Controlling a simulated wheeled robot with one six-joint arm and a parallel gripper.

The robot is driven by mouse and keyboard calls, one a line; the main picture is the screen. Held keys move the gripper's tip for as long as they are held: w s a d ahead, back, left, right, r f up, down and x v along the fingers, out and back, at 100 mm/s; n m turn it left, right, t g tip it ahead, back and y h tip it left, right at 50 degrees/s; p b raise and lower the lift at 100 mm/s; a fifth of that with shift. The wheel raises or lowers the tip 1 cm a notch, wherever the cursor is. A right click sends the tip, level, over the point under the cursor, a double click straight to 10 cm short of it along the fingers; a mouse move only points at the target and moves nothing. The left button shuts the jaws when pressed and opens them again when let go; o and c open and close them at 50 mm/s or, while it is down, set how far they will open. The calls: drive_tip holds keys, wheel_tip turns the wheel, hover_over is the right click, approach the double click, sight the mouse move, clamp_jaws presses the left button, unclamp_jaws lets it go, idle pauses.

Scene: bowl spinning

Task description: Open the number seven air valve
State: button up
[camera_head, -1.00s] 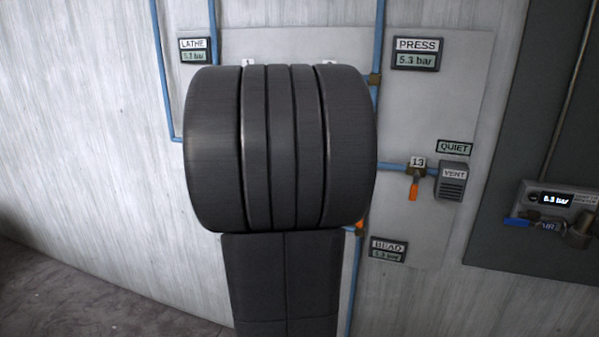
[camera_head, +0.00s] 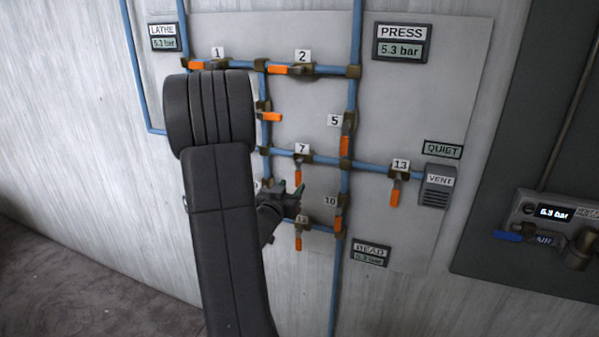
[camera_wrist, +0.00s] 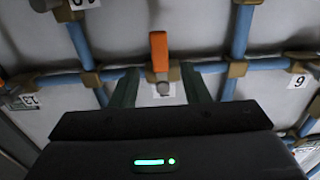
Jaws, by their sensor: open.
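Valve number seven (camera_head: 301,159) sits on a horizontal blue pipe on the wall panel, under its "7" label (camera_head: 302,148). Its orange handle (camera_head: 298,177) hangs down, across the pipe. My gripper (camera_head: 291,190) is open just below that handle in the head view. In the wrist view, where labels appear upside down, my gripper (camera_wrist: 160,78) has its two dark fingers apart. The orange handle (camera_wrist: 158,50) shows centrally beyond the fingertips, and the valve's label (camera_wrist: 163,89) shows partly between them. Contact cannot be told.
Valves 5 (camera_head: 345,143), 10 (camera_head: 339,217), 12 (camera_head: 299,240) and 13 (camera_head: 395,193) have downward handles nearby. Valves 1 (camera_head: 197,66) and 2 (camera_head: 281,70) have handles along their pipe. My arm hides the panel's left part. A vent (camera_head: 437,190) sits right.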

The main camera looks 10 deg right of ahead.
sight(298, 179)
drive_tip(key=p+x, duration=0.2)
drive_tip(key=x, duration=0.6)
drive_tip(key=shift+w+d, duration=0.1)
drive_tip(key=shift+d, duration=0.05)
clamp_jaws()
